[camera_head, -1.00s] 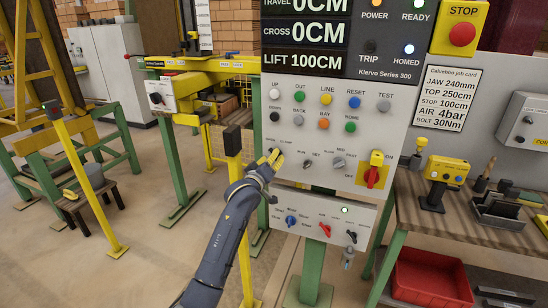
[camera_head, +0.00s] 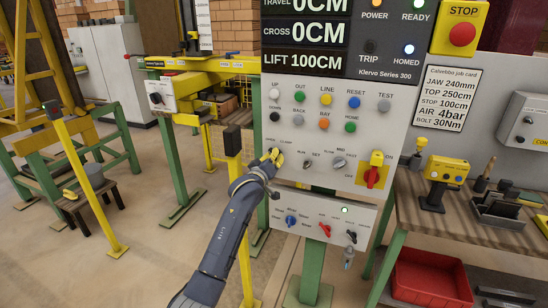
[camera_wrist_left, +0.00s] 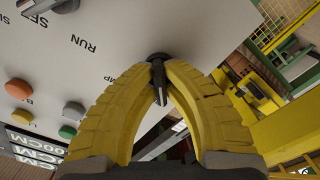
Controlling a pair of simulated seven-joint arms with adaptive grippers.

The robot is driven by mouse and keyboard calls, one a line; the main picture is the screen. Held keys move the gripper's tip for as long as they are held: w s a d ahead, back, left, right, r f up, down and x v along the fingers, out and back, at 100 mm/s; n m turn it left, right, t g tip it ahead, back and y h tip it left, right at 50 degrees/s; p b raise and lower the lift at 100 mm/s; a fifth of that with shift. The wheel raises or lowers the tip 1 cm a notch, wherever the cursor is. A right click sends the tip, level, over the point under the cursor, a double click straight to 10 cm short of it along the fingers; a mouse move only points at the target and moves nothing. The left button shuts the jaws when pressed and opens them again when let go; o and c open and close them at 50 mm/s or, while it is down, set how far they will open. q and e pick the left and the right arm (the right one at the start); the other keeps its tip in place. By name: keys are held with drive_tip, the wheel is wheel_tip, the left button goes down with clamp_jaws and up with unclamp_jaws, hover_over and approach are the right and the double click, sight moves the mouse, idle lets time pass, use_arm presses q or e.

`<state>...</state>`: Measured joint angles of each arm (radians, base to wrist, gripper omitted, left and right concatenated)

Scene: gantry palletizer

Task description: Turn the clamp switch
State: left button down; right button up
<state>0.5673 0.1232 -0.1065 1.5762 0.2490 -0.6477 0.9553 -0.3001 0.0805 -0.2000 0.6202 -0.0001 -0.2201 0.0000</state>
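The grey control panel (camera_head: 397,103) faces me, with a row of small switches below its coloured buttons. My left gripper (camera_head: 275,156) is at the left end of that row and hides most of the switch beneath the partly covered "CLAMP" label. In the left wrist view, the yellow fingers (camera_wrist_left: 158,72) close in on both sides of a small dark switch knob (camera_wrist_left: 157,56). The tips appear to touch it. The knob's exact angle is hard to read. My right gripper is not in view.
Beside it are the grey run/set switch (camera_head: 308,163), another grey switch (camera_head: 338,163) and a red rotary switch on yellow (camera_head: 372,177). A lower panel (camera_head: 283,227) with knobs sits beneath. A yellow post with a black box (camera_head: 232,141) stands just left of my arm.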

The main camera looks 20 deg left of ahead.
use_arm(q)
drive_tip(key=shift+m, duration=0.3)
drive_tip(key=m, duration=0.7)
drive_tip(key=shift+d+m, duration=0.15)
drive_tip(key=shift+m, duration=0.15)
drive_tip(key=m, duration=0.4)
drive_tip(key=shift+d+m, duration=0.1)
drive_tip(key=shift+m, duration=1.9)
drive_tip(key=c, duration=1.5)
unclamp_jaws()
drive_tip(key=shift+s, duration=0.15)
